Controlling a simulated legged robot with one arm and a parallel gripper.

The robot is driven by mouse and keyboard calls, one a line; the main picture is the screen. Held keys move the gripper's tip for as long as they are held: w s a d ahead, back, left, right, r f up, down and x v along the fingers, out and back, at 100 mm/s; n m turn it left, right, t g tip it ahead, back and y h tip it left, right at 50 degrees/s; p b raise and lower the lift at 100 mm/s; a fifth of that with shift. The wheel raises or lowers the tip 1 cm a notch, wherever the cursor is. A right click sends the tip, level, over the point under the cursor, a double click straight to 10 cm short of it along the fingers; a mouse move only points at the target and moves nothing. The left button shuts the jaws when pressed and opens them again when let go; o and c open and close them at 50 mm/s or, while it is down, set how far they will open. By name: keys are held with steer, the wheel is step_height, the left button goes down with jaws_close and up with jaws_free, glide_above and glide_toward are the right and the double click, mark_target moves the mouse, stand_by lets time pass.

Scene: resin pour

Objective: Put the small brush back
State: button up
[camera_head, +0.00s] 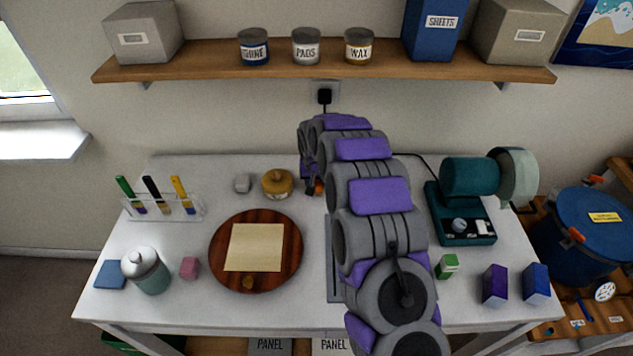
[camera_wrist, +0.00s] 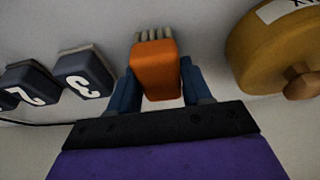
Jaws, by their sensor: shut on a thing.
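A small brush (camera_wrist: 155,72) with an orange block-like body and pale bristles shows in the wrist view. My gripper (camera_wrist: 156,88) is shut on it, one blue finger on each side, with the bristle end pointing away from the wrist. In the head view only a bit of the orange brush (camera_head: 319,187) shows beside my arm, near the back of the white table, right of a yellow round pot (camera_head: 277,183). My arm hides most of the gripper there. I cannot tell whether the brush touches the table.
The pot is close by in the wrist view (camera_wrist: 275,50); dark numbered blocks (camera_wrist: 83,74) stand opposite. A clear rack (camera_head: 163,207) holds coloured-handled tools. A round wooden board (camera_head: 219,267) lies mid-table, a bottle (camera_head: 147,270) front left, a teal machine (camera_head: 467,214) right.

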steer(key=shift+a, duration=0.2)
steer(key=shift+d, duration=0.1)
steer(key=o, duration=1)
steer(key=shift+d, duration=0.25)
steer(key=shift+a, duration=0.15)
